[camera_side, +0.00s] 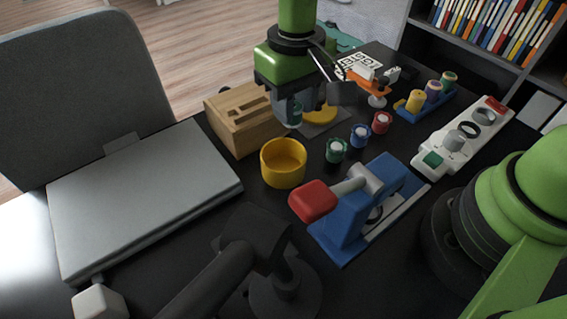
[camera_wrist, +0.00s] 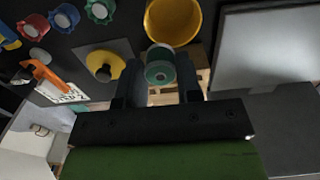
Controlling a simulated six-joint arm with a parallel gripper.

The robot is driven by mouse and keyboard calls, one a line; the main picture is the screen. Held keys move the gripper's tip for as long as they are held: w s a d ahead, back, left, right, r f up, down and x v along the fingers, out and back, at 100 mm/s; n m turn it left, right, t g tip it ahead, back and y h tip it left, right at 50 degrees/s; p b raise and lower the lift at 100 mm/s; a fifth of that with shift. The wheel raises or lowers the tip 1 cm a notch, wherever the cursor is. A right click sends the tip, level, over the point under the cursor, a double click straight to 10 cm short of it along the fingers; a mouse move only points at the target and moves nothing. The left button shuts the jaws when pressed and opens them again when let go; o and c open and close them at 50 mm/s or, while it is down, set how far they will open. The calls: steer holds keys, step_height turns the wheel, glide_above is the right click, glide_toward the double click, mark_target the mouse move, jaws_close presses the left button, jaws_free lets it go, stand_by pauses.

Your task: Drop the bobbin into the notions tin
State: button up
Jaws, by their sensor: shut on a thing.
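My gripper (camera_side: 291,116) is shut on a green bobbin with a pale centre. The bobbin (camera_wrist: 160,70) sits between the two dark fingers in the wrist view, and only a strip of it shows in the side view (camera_side: 296,113). I take the open, round yellow container to be the notions tin (camera_side: 265,166). It stands on the dark desk, nearer the side camera than my gripper, and appears empty. In the wrist view the tin (camera_wrist: 190,30) is just beyond the bobbin. The bobbin is above the desk, outside the tin.
A wooden slotted box (camera_side: 240,130) stands left of my gripper. A yellow knobbed lid (camera_wrist: 103,62) lies on a grey square behind it. Green (camera_side: 336,151), blue (camera_side: 360,136) and red (camera_side: 381,123) pots are right of the tin. A blue red-handled tool (camera_side: 350,215) and closed laptop (camera_side: 140,195) are nearer.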

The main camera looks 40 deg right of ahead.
steer(key=shift+f, duration=1.05)
steer(key=o, duration=1)
step_height(320, 180, up, 10)
steer(key=shift+d, duration=0.1)
steer(key=s+d+r+m+t+y, duration=0.2)
steer(key=s+d+r+t, duration=0.1)
steer(key=s+d+r, duration=0.5)
steer(key=s+d+t, duration=0.1)
steer(key=s, duration=0.1)
steer(key=s+d+r+m+t, duration=0.1)
steer(key=s, duration=0.2)
steer(key=s+d+r+m+t, duration=0.1)
steer(key=s+t, duration=0.1)
steer(key=s, duration=0.1)
steer(key=shift+r, duration=0.1)
